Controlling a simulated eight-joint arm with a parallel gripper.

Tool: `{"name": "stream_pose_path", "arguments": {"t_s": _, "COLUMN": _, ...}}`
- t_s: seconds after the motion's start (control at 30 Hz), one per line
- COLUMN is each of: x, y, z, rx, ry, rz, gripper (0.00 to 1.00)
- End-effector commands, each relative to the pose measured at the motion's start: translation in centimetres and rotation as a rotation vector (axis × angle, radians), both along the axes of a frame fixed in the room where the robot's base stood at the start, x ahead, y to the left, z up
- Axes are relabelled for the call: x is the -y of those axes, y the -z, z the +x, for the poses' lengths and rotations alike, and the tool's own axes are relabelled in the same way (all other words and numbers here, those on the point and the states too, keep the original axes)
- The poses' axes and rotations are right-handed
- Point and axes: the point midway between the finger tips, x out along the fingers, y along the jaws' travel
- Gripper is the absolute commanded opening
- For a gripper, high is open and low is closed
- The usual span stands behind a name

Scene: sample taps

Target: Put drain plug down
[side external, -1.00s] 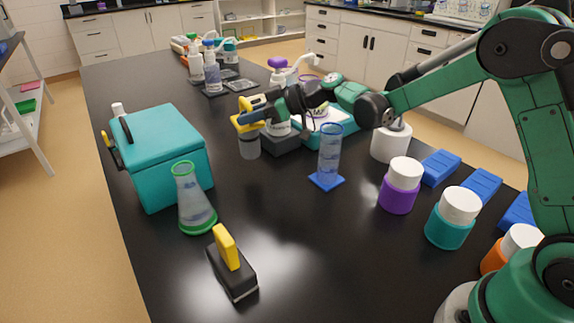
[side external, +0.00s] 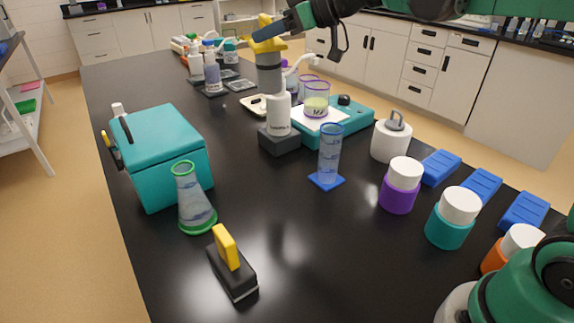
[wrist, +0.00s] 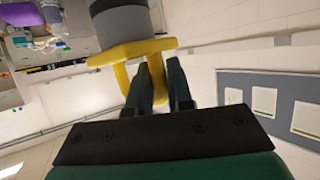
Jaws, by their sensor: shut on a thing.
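The drain plug, a grey cylinder with a yellow handle (side external: 270,75), is held high above the black bench in the side view. Its lower end is partly behind a white bottle (side external: 279,115), so I cannot tell how far off the bench it is. My gripper (side external: 287,27) is shut on the yellow handle, to the plug's upper right. In the wrist view the yellow handle (wrist: 125,73) lies at the fingers of my gripper (wrist: 161,75), with the grey body (wrist: 119,22) beyond it at the top.
A teal box (side external: 160,160), a green-rimmed flask (side external: 195,205) and a black block with a yellow grip (side external: 232,268) stand at left. A blue-based cylinder (side external: 330,155), teal scale (side external: 345,125) and several jars stand right. Bench is clear front centre.

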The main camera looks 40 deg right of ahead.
Motion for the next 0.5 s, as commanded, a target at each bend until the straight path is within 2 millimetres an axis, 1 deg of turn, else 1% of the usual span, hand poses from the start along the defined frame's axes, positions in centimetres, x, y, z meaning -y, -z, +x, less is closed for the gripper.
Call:
{"name": "stream_pose_path", "arguments": {"t_s": 0.03, "x": 0.5, "y": 0.0, "z": -1.1, "rx": 0.0, "ry": 0.041, "rz": -0.001, "gripper": 0.0}}
{"name": "stream_pose_path", "arguments": {"t_s": 0.1, "x": 1.3, "y": 0.2, "z": -2.5, "rx": 0.001, "ry": 0.101, "rz": 0.0, "gripper": 0.0}}
{"name": "stream_pose_path", "arguments": {"t_s": 0.23, "x": 2.4, "y": 0.8, "z": -4.8, "rx": 0.007, "ry": 0.194, "rz": 0.001, "gripper": 0.0}}
{"name": "stream_pose_path", "arguments": {"t_s": 0.4, "x": 3.3, "y": 1.4, "z": -6.7, "rx": 0.018, "ry": 0.271, "rz": 0.004, "gripper": 0.0}}
{"name": "stream_pose_path", "arguments": {"t_s": 0.5, "x": 3.5, "y": 1.6, "z": -7.1, "rx": 0.022, "ry": 0.292, "rz": 0.005, "gripper": 0.0}}
